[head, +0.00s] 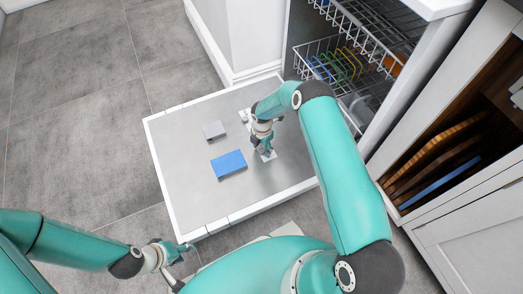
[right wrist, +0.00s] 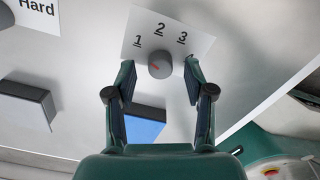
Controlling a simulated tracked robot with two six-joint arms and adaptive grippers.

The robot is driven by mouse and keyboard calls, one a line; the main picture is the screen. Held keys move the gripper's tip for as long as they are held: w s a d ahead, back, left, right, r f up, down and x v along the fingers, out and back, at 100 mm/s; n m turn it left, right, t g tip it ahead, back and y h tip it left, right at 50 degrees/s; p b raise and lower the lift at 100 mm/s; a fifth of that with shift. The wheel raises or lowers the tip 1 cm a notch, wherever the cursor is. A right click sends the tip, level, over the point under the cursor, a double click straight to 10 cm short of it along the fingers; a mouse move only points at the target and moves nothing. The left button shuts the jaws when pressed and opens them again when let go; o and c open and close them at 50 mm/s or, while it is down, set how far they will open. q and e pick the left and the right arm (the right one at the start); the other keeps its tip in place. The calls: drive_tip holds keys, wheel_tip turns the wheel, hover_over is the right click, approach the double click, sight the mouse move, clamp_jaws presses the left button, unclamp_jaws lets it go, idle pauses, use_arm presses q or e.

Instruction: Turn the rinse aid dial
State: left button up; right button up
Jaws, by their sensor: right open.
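The rinse aid dial (right wrist: 161,64) is a round grey knob with a red mark. The mark points left, below the 1 on a white label (right wrist: 203,45) numbered 1, 2, 3. My right gripper (right wrist: 159,72) is open, its fingers on either side of the dial with visible gaps. In the head view, my right gripper (head: 264,148) is over the flat open door (head: 200,180) and hides the dial; part of the label shows beside it. My left gripper (head: 184,265) is open and empty, off the door's near left edge.
A blue block (head: 229,164) and a grey block (head: 214,130) sit on the door, left of my right gripper. A second knob (right wrist: 5,15) is beside a "Hard" label. Wire racks (head: 345,60) are at the back. Grey floor is clear at left.

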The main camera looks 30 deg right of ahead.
drive_tip(key=shift+f, duration=0.55)
clamp_jaws()
drive_tip(key=shift+a, duration=0.2)
drive_tip(key=shift+d, duration=0.1)
